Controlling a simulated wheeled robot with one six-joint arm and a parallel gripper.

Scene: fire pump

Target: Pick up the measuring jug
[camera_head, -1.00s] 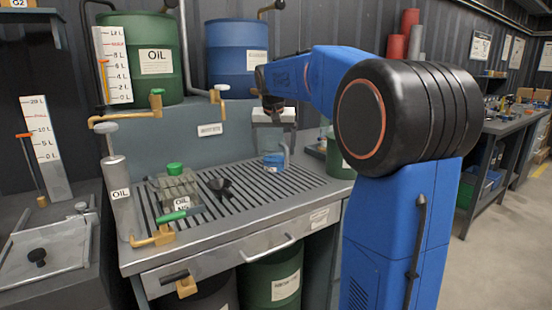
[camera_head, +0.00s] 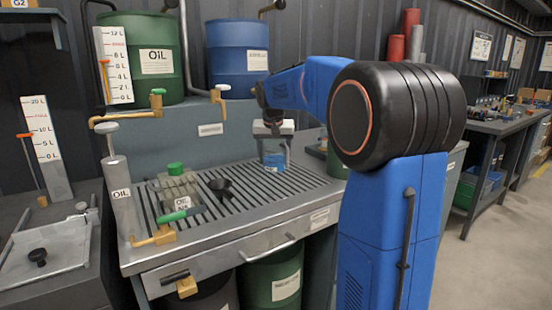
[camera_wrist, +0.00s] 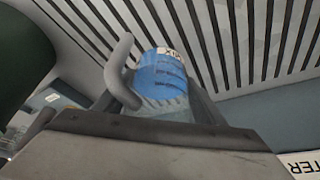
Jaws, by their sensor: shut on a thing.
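The measuring jug (camera_head: 274,161) is a small clear jug with blue on its lower part and a grey handle. It appears to stand upright on the slatted grate of the bench, at its back right. In the wrist view the jug (camera_wrist: 162,75) shows between my fingers, its handle curving on the left. My gripper (camera_head: 273,139) points down from above and is shut on the jug's upper part. The fingertips are partly hidden in the wrist view by the gripper body.
A green drum (camera_head: 150,60) and a blue drum (camera_head: 238,50) stand behind.

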